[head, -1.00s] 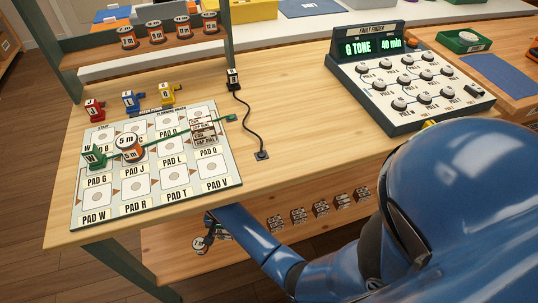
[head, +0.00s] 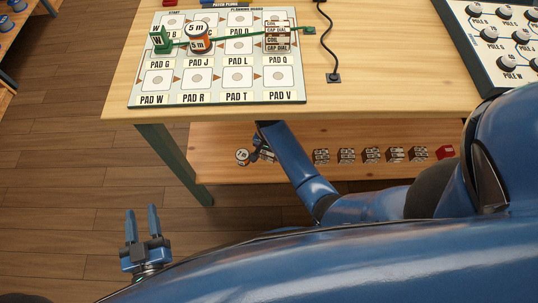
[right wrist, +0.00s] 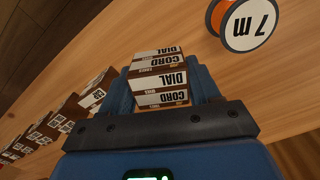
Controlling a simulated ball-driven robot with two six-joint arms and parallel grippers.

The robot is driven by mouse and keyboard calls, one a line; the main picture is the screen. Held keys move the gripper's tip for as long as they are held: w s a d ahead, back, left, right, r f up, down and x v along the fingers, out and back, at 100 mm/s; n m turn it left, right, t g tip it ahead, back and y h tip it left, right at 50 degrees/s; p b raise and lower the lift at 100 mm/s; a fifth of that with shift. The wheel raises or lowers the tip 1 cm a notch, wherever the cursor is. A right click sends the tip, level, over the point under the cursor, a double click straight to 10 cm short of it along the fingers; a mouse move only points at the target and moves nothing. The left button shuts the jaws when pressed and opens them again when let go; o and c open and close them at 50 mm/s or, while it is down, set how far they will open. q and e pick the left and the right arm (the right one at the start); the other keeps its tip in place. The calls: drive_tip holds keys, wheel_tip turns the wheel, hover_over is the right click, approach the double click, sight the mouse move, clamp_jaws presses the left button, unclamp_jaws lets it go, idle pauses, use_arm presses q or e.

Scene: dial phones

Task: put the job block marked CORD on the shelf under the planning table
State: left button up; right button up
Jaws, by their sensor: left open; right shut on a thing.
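The job block marked CORD (right wrist: 160,78) is brown and white and also reads DIAL. In the right wrist view it sits between the blue fingers of my right gripper (right wrist: 163,88), which is shut on it. In the head view my right gripper (head: 262,148) is at the left part of the shelf (head: 215,165) under the planning table (head: 125,90), and the block is hard to make out there. Whether the block touches the shelf is unclear. My left gripper (head: 144,222) is open and empty, out over the floor left of the shelf.
A spool marked 7 m (right wrist: 245,22) lies close to the held block. A row of several job blocks (head: 346,156) and a red block (head: 445,152) stand along the shelf to the right. A green table leg (head: 170,160) stands left of my right gripper.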

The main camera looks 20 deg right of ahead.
drive_tip(key=shift+f+b, duration=0.45)
drive_tip(key=shift+f, duration=0.9)
drive_tip(key=shift+f, duration=0.1)
drive_tip(key=o, duration=1.1)
